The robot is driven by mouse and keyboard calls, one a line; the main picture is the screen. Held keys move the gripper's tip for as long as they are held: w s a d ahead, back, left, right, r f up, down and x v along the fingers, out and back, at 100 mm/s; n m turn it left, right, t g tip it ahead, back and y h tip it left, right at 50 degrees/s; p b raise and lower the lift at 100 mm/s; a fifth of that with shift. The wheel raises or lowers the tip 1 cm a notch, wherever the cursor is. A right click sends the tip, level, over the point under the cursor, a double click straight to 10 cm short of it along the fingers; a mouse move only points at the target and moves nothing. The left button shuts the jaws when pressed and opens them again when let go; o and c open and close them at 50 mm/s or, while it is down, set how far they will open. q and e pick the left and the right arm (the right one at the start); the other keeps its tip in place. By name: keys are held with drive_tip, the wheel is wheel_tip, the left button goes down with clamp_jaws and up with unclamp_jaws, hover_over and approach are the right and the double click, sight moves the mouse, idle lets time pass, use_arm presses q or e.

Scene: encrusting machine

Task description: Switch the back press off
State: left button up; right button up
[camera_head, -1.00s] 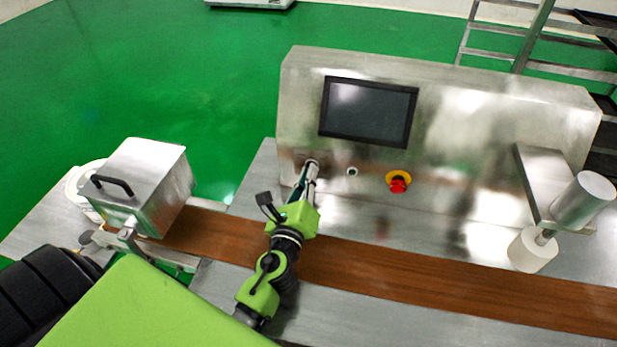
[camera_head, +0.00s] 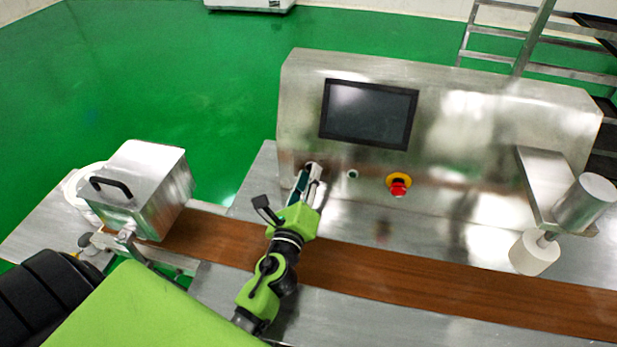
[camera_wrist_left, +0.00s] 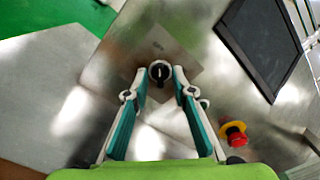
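A black rotary knob (camera_wrist_left: 159,72) with a white pointer line sits on a square plate on the metal control panel (camera_head: 450,110). In the left wrist view its line looks roughly upright. My left gripper (camera_head: 310,172) reaches the panel below the screen. In the left wrist view its two fingers (camera_wrist_left: 161,76) are apart, with the knob between or just beyond their tips and a small gap on each side. I cannot tell whether the tips touch the panel. In the head view the knob is hidden by the gripper. My right gripper is not in view.
A red emergency button on a yellow base (camera_head: 398,184) and a small round button (camera_head: 352,174) lie right of the gripper. A dark screen (camera_head: 368,113) is above. A brown conveyor belt (camera_head: 400,274) runs below, with a metal box (camera_head: 145,188) at left and a roller press (camera_head: 560,215) at right.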

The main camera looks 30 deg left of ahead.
use_arm(q)
drive_tip(key=v, duration=1.2)
idle(0.5)
